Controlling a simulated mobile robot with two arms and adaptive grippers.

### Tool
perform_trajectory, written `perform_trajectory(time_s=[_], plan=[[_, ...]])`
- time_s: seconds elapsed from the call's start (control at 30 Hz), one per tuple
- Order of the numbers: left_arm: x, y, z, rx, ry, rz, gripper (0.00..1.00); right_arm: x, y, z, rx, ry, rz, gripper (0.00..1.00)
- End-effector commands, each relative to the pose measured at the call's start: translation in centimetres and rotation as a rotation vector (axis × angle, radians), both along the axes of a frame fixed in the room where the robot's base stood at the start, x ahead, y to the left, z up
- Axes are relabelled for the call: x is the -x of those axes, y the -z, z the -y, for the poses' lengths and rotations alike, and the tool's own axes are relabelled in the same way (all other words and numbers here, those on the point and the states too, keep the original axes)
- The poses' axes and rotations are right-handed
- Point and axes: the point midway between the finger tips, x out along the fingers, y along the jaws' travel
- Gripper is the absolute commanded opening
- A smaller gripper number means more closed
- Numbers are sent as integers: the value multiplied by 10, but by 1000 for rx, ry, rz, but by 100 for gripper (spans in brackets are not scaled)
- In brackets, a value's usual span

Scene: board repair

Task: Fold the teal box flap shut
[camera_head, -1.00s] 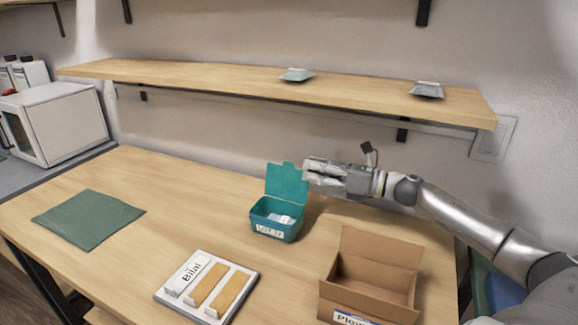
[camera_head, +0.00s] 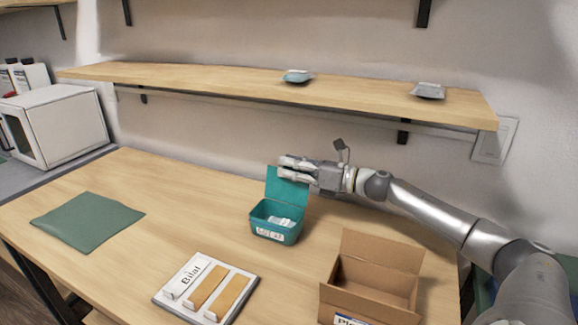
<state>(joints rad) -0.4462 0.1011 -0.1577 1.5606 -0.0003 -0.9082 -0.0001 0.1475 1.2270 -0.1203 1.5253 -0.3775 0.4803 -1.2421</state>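The teal box (camera_head: 262,223) stands on the wooden table with a white label on its front and something white inside. Its flap (camera_head: 287,190) stands up at the back edge, open. My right gripper (camera_head: 282,168) is at the flap's top edge, with its fingers pointing left and covering the upper part of the flap. I cannot tell whether the fingers touch the flap or how far apart they are. My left gripper is not in view.
An open cardboard box (camera_head: 375,277) stands at the front right. A white tray with tan strips (camera_head: 207,288) lies at the front. A green mat (camera_head: 87,222) lies at the left. A wooden shelf (camera_head: 200,78) with two small packets hangs above the back.

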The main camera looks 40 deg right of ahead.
Motion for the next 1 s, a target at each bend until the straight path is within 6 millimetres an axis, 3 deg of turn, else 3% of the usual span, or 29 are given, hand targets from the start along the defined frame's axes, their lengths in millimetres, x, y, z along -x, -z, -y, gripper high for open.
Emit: perform_trajectory(time_s=[0.5, 0.7, 1.0], plan=[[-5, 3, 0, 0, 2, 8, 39, -6, 0, -3, 0, 0, 0, 24], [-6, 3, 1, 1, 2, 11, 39, -6, 0, -4, 0, 0, 0, 1], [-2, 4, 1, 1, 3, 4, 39, -6, 0, -3, 0, 0, 0, 0]])
